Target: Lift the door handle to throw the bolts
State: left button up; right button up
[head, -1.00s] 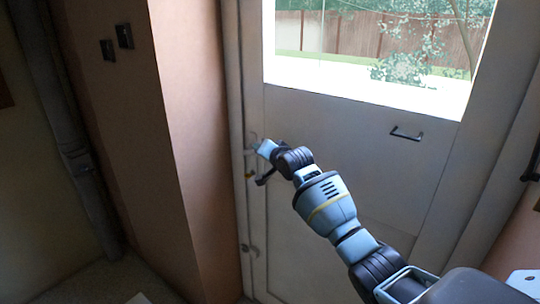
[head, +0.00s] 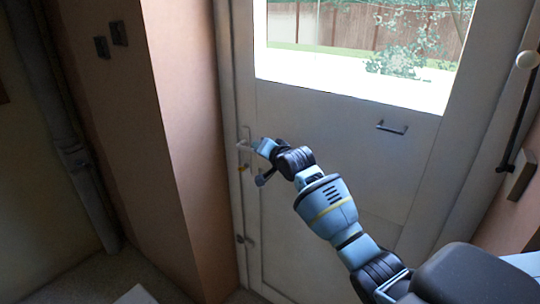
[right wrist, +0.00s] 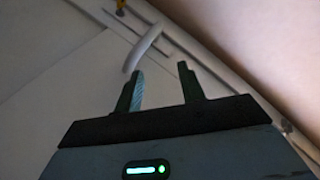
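The white door (head: 330,125) has a pale lever handle (head: 243,145) at its left edge, partly hidden by my right gripper. My right gripper (head: 259,148) is at the handle, its arm coming in from the lower right. In the right wrist view the gripper (right wrist: 163,72) is open, with two dark fingers apart and nothing between them. The curved handle (right wrist: 146,46) lies just beyond the fingertips, its free end close to the left finger. I cannot tell whether they touch. A yellow-brass piece (right wrist: 120,5) shows near the handle's far end. My left gripper is not in view.
A small dark pull handle (head: 392,128) sits on the door under the window (head: 360,45). A lower fitting (head: 243,240) is on the door's left edge. A brownish-pink wall corner (head: 185,130) stands close left of the door. A dark bar (head: 515,125) is at the right.

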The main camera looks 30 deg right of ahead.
jog(key=shift+f+v, duration=0.15)
jog(key=shift+v, duration=0.75)
jog(key=shift+f+v, duration=0.2)
jog(key=shift+v, duration=0.75)
jog(key=shift+s, duration=0.1)
jog(key=s+a+f+n+g+y, duration=0.1)
jog(key=s+a+f+n, duration=0.15)
jog(key=s+f, duration=0.4)
jog(key=s+a+f+n+g, duration=0.15)
jog(key=s+a+f, duration=0.25)
jog(key=f, duration=0.6)
jog(key=s+a+f+n+y, duration=0.1)
jog(key=s+a+f+n, duration=0.15)
jog(key=s+f, duration=0.45)
jog(key=s+a+f+n, duration=0.1)
jog(key=s+f, duration=0.3)
jog(key=s, duration=0.4)
jog(key=s+a+f+n+g, duration=0.1)
jog(key=s+a+f, duration=0.3)
jog(key=s, duration=0.4)
jog(key=s+a+f+n+g, duration=0.1)
jog(key=s+a+f+n, duration=0.2)
jog(key=s, duration=0.6)
jog(key=shift+a+f+y, duration=0.2)
jog(key=shift+f+y, duration=0.2)
jog(key=shift+f, duration=0.35)
jog(key=shift+s+g, duration=0.2)
jog(key=shift+g, duration=0.05)
